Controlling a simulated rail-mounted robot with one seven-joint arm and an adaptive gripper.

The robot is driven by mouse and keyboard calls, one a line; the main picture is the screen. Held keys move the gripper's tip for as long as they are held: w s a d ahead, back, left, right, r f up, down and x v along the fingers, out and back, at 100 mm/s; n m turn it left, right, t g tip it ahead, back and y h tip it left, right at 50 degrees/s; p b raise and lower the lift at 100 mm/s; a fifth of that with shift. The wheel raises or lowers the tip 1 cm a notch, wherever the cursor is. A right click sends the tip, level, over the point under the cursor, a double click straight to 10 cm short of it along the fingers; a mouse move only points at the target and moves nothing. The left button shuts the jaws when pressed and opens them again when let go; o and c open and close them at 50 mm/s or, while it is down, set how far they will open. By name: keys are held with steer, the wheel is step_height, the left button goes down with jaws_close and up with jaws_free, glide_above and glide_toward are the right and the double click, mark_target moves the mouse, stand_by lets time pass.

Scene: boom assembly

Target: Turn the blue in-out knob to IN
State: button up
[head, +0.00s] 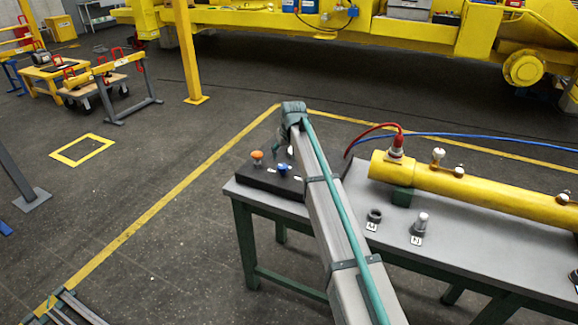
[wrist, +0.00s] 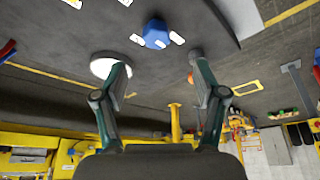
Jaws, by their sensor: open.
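The blue in-out knob (head: 282,168) sits on top of a black control box (head: 258,181) at the table's left end. In the wrist view the blue knob (wrist: 155,32) is at the top middle, with small white labels around it; their text is too small to read. My gripper (wrist: 157,62) is open, its two fingers spread and nothing between them. The knob lies beyond the fingertips, apart from them. In the head view my gripper (head: 291,112) is above the box, its fingers mostly hidden by the arm.
An orange knob (head: 257,155) stands left of the blue one; a white round face (wrist: 104,66) is beside my left finger in the wrist view. A yellow cylinder (head: 470,190) with red and blue hoses, a dark ring (head: 374,215) and a metal fitting (head: 421,222) are on the grey table (head: 480,250).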

mark_target(283, 166)
steer(key=p+x, duration=0.1)
steer(key=x, duration=0.2)
steer(key=p+x, duration=0.1)
steer(key=x, duration=0.6)
steer(key=shift+w+d+r+p, duration=0.1)
steer(key=shift+w+d+p, duration=0.05)
steer(key=shift+w+p, duration=0.25)
steer(key=c, duration=1.1)
steer(key=shift+c, duration=0.2)
